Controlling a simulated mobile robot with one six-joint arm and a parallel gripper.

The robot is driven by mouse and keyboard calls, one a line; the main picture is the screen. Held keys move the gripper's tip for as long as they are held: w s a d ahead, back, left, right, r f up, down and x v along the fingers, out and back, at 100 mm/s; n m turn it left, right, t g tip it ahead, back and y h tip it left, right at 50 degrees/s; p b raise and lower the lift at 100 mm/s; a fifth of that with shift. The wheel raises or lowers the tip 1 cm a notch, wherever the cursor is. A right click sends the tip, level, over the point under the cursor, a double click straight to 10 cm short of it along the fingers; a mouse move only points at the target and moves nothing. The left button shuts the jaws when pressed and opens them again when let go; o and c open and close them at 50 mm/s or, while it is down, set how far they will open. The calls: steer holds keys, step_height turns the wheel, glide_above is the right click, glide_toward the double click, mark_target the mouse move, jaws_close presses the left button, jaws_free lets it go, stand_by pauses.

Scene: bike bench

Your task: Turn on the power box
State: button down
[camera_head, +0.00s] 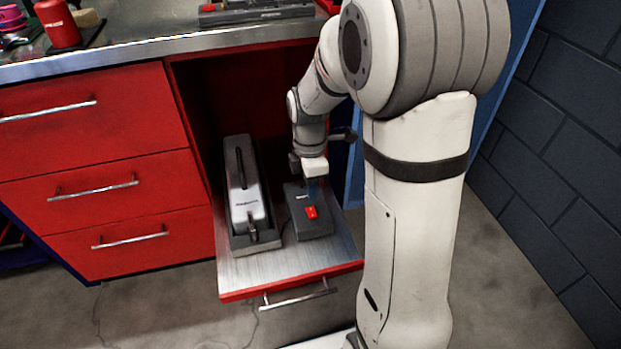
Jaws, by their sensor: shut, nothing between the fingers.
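The power box (317,229) is a small dark grey box lying on the pulled-out shelf (340,258). A red switch (311,212) sits on its top face; whether it is on or off I cannot tell. My gripper (313,180) is over the rear part of the box, just behind the red switch as seen here. Its fingers are shut and empty. It is small in view, and I cannot tell whether it touches the box. My wrist hides part of the box's rear.
A grey and white tool in a long dark tray (242,245) stands left of the box on the shelf. Red drawers (110,204) are at the left. The steel worktop (150,25) overhangs behind. A dark block wall (555,180) is at the right.

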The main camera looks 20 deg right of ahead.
mark_target(313, 216)
steer(key=f, duration=0.2)
steer(key=f+b, duration=0.1)
steer(key=f, duration=0.1)
steer(key=f+b, duration=0.1)
steer(key=f, duration=0.1)
steer(key=shift+s, duration=0.35)
steer(key=shift+s, duration=0.1)
steer(key=shift+f, duration=0.25)
steer(key=shift+w+r+p, duration=0.2)
steer(key=shift+w+p, duration=0.15)
steer(key=shift+w, duration=0.4)
steer(key=shift+r, duration=0.15)
step_height(313, 216, up, 14)
steer(key=s+p, duration=0.1)
steer(key=p, duration=0.6)
steer(key=shift+s+p, duration=0.3)
steer(key=shift+s, duration=0.05)
